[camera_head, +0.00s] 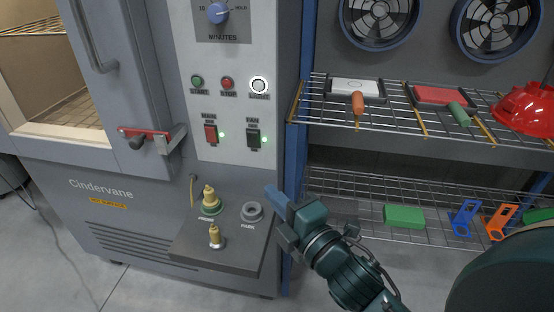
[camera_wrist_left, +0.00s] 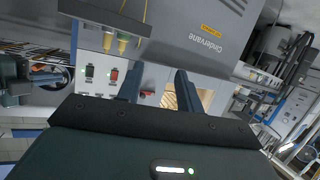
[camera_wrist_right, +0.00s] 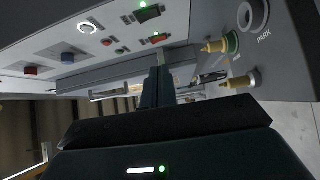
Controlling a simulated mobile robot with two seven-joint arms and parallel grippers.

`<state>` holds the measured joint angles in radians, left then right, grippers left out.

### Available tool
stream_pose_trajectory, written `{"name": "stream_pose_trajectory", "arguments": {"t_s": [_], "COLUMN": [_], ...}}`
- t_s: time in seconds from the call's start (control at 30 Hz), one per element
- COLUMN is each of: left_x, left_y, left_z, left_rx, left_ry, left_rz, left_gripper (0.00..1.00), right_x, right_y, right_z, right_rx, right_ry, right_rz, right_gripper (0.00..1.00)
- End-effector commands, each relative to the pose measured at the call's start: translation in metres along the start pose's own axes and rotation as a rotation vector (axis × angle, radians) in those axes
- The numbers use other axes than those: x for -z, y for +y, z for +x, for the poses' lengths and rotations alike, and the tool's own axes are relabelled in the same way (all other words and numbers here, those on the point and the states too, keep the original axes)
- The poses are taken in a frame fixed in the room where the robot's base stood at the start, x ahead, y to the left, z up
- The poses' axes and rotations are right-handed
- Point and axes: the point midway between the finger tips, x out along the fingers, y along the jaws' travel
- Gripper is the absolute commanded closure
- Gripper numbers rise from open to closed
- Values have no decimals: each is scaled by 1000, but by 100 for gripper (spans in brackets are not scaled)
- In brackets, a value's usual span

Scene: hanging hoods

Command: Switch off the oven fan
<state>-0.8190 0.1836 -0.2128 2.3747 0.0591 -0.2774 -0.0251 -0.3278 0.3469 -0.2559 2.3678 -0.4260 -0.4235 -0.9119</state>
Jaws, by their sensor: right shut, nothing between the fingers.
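The oven's control panel (camera_head: 236,110) carries a dark fan switch (camera_head: 254,138) with a lit green lamp beside it. The red main switch (camera_head: 210,135) is left of it, also with a lit green lamp. My right gripper (camera_head: 274,196) is shut and empty, below the fan switch and near the panel's right edge, apart from the switch. In the right wrist view the shut fingers (camera_wrist_right: 159,82) lie below the fan switch (camera_wrist_right: 149,13). My left gripper (camera_wrist_left: 157,84) shows only in its wrist view, its fingers apart and empty; the fan switch (camera_wrist_left: 90,72) shows beyond it.
A ledge (camera_head: 215,255) with brass valves (camera_head: 210,198) and a PARK ring (camera_head: 252,212) juts out below the panel. A blue post (camera_head: 294,160) and wire shelves (camera_head: 400,115) with tools stand to the right. A red-handled latch (camera_head: 146,135) projects at left.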

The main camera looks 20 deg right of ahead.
Motion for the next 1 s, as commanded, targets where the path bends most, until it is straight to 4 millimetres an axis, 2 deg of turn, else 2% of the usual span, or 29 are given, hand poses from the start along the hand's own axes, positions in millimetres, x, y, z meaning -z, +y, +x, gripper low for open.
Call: {"name": "stream_pose_trajectory", "arguments": {"t_s": [0.03, 0.2, 0.63, 0.77, 1.0], "left_x": [-6, -3, -2, -1, 0], "left_y": [0, 0, 0, 0, -1], "left_z": [1, 0, -1, -1, -2], "left_rx": [-1, -1, -1, 0, 0], "left_ry": [9, 24, 24, 25, 27], "left_rz": [-1, -2, -2, -4, -7], "left_gripper": [64, 64, 64, 64, 64], "right_x": [0, -1, -1, -1, -1], "right_y": [-1, 8, 10, 11, 14], "right_z": [0, 1, 6, 20, 67], "right_rx": [-24, -56, -57, -58, -58], "right_ry": [1, -1, -1, -2, -2], "right_rz": [-46, -124, -124, -124, -123], "right_gripper": [100, 100, 100, 100, 100]}}
